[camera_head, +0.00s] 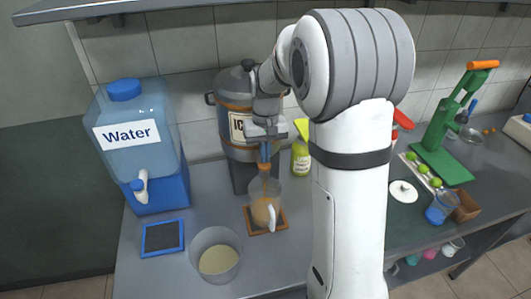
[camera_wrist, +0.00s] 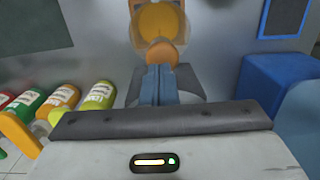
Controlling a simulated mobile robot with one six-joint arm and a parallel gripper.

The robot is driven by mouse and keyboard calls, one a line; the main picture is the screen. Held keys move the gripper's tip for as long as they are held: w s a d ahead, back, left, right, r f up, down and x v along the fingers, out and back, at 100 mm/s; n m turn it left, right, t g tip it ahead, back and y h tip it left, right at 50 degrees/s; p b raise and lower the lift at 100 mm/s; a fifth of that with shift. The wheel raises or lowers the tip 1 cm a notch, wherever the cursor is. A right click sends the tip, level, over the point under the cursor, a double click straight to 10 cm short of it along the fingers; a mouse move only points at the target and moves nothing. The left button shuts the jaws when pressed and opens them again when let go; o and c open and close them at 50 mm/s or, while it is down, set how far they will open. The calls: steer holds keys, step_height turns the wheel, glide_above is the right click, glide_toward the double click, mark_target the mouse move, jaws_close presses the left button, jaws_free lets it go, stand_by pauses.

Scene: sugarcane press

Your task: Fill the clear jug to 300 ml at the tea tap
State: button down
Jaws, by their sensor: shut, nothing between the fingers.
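The clear jug (camera_head: 265,212) stands upright on a small brown mat (camera_head: 284,226), below the tap of the grey urn (camera_head: 236,95), whose label is partly hidden by my arm. Brown tea shows inside the jug; its level marks are too small to read. In the wrist view the jug (camera_wrist: 160,20) is seen from above with orange-brown liquid. My gripper (camera_head: 265,152) points down at the tap, its fingers shut and empty. In the wrist view the fingertips (camera_wrist: 159,72) are right at the orange-brown tap handle (camera_wrist: 160,54); I cannot tell whether they press it.
A blue water dispenser (camera_head: 138,140) stands left, with a blue-rimmed mat (camera_head: 163,237) before it. A clear bowl (camera_head: 215,255) of pale contents sits front left. Bottles (camera_wrist: 60,103) stand beside the urn.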

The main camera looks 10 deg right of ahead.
step_height(320, 180, up, 10)
steer(key=p, duration=0.6)
steer(key=shift+w+d+f+p, duration=0.15)
steer(key=shift+w+p, duration=0.15)
stand_by(0.8)
steer(key=s+f+t+b, duration=0.1)
steer(key=s+t+b, duration=0.3)
steer(key=s, duration=1.9)
steer(key=b, duration=0.2)
steer(key=shift+s+a+f+b, duration=0.2)
steer(key=shift+a+f+b, duration=0.05)
steer(key=shift+f+b, duration=0.1)
